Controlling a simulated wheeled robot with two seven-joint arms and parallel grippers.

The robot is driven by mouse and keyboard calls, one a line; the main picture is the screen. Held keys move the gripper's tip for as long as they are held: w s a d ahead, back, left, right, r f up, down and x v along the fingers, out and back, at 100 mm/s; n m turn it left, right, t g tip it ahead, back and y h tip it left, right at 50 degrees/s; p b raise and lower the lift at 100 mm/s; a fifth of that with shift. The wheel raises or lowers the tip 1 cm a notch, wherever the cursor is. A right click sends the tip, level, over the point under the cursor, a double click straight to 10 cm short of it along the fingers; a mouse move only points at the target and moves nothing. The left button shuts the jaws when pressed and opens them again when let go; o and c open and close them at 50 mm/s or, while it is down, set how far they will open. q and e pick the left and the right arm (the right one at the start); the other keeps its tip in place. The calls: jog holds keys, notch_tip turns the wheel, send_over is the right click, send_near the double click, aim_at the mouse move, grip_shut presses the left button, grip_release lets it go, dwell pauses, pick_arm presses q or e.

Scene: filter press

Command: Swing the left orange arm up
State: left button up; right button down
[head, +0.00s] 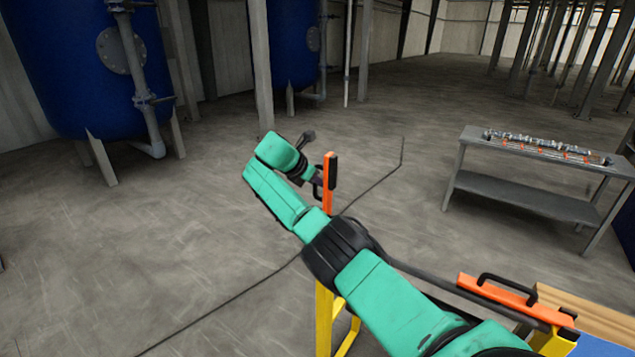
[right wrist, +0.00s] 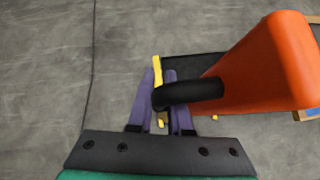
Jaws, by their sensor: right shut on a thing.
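The left orange arm (head: 328,205) is a narrow orange bar in the head view, partly hidden by my right arm. It appears as a thin strip in the picture, and its exact tilt is hard to tell. Its black handle (right wrist: 190,93) shows in the right wrist view, against the wide orange face (right wrist: 265,65). My right gripper (head: 319,184) is at this handle. Its purple fingers (right wrist: 161,98) are shut on it. A second orange arm (head: 510,296) with a black handle lies low at the right of the head view. My left gripper is not in view.
A yellow frame (head: 324,320) stands below my right arm. A grey bench (head: 530,190) with metal parts is at the right. Blue tanks (head: 85,60) stand at the back left. The floor at left is clear, with a thin dark line across it.

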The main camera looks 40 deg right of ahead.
jog(key=shift+f, duration=0.2)
dwell(0.3)
jog(key=c, duration=1.1)
grip_release()
jog(key=shift+w, duration=0.15)
jog(key=shift+a, duration=0.1)
jog(key=b+v, duration=0.3)
jog(key=v, duration=1.1)
jog(key=shift+a+r+b, duration=0.15)
jog(key=shift+a+b, duration=0.05)
jog(key=shift+b, duration=0.15)
jog(key=shift+w+d, duration=0.1)
